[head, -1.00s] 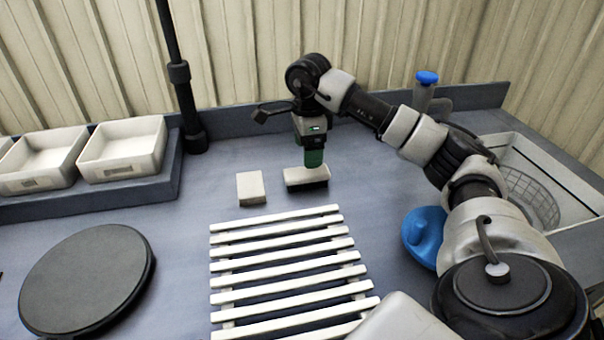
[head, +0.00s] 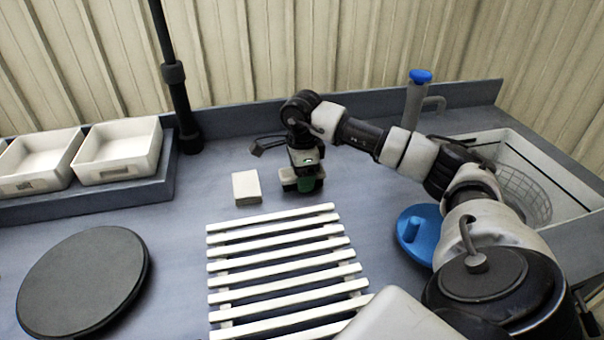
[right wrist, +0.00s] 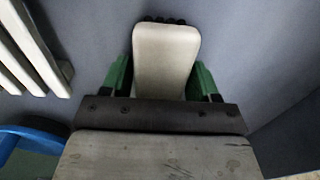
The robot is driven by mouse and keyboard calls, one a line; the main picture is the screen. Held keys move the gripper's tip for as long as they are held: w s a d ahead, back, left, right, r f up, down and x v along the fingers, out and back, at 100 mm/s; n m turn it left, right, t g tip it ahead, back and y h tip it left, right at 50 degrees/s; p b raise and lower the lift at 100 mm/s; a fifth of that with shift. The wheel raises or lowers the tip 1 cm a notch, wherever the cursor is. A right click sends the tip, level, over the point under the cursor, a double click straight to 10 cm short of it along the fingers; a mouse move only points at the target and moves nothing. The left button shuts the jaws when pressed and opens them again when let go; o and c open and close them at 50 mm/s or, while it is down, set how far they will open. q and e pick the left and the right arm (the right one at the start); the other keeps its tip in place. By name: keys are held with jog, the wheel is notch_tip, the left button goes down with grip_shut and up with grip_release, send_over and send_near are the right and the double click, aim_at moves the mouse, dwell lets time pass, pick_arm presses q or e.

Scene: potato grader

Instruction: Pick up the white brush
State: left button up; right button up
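The white brush (head: 288,183) lies on the grey-blue worktop behind the slatted rack, mostly hidden by my right gripper in the head view. In the right wrist view the brush (right wrist: 166,55) shows its pale rounded back, with dark bristles at its far end. My right gripper (head: 305,186) points down over it. In the right wrist view the green fingers of this gripper (right wrist: 162,78) stand on either side of the brush, open, with small gaps beside it. My left gripper is not in view.
A white block (head: 247,187) lies just left of the brush. The white slatted rack (head: 285,268) is in front. A blue disc with a knob (head: 425,240) and a sink (head: 545,170) are at right. A black round plate (head: 82,280) and white bins (head: 120,152) are at left.

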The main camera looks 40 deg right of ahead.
jog(key=c, duration=0.6)
jog(key=shift+r, duration=0.1)
jog(key=shift+r, duration=0.55)
notch_tip(320, 180, up, 3)
jog(key=shift+f, duration=0.1)
jog(key=s+r, duration=0.2)
jog(key=s, duration=0.1)
jog(key=s+a+r+b, duration=0.1)
jog(key=s+r, duration=0.1)
jog(key=s, duration=0.2)
jog(key=s+a+r+b, duration=0.1)
jog(key=s+r, duration=0.2)
jog(key=s, duration=0.1)
jog(key=shift+s+a, duration=0.2)
jog(key=shift+s, duration=0.05)
